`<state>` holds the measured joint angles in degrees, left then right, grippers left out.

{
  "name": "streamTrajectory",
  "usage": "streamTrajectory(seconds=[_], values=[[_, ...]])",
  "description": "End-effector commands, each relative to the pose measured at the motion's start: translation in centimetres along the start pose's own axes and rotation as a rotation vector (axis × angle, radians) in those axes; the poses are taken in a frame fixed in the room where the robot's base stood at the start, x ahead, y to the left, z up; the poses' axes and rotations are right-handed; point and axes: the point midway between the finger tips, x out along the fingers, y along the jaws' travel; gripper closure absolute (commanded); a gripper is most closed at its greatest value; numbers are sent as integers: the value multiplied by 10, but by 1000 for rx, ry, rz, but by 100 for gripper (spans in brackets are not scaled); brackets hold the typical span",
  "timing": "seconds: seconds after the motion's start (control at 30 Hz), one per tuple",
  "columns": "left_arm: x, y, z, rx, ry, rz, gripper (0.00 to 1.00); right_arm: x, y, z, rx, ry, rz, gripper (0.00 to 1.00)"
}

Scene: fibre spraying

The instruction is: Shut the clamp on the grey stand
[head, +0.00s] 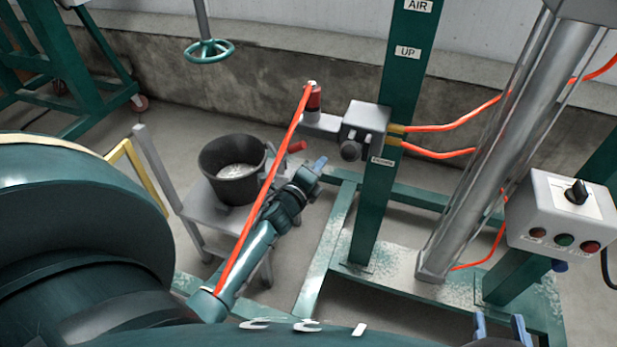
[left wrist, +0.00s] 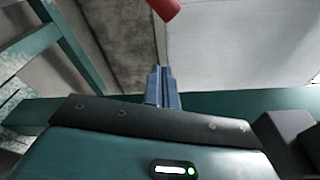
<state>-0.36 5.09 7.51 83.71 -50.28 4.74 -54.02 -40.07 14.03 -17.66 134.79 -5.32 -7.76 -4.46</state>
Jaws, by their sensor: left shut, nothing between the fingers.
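My left gripper (head: 319,164) is shut and empty, its blue fingers together; they also show in the left wrist view (left wrist: 163,88). A red handle (head: 297,146) sticks out just up and left of the fingertips in the head view, apart from them as far as I can tell. A red cylinder end (left wrist: 165,8) shows beyond the fingers in the left wrist view. The grey stand (head: 192,207) is low and carries a black bucket (head: 222,190). The clamp's body is hidden or too small to make out. My right gripper (head: 500,322) shows at the bottom edge, fingers apart.
A green post (head: 377,205) bears a grey box (head: 365,122) and a bracket with a red-topped fitting (head: 314,98). A control box (head: 563,215) stands at the right. A yellow-railed frame (head: 140,165) is at the left.

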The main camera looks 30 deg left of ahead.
Motion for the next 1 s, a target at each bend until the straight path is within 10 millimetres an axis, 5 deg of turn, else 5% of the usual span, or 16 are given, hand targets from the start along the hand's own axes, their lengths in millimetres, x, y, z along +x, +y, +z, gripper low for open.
streamTrajectory(seconds=[0.13, 0.4, 1.0], values=[[32, 1, 0, 0, -1, -2, 100, 1, -2, 2, -16, 48, -3, 64], [18, 0, 34, 3, 0, 1, 100, 0, 0, -1, 2, -6, 0, 64], [15, -1, 40, -15, 0, -2, 100, -1, 0, 0, 7, -17, -1, 64]])
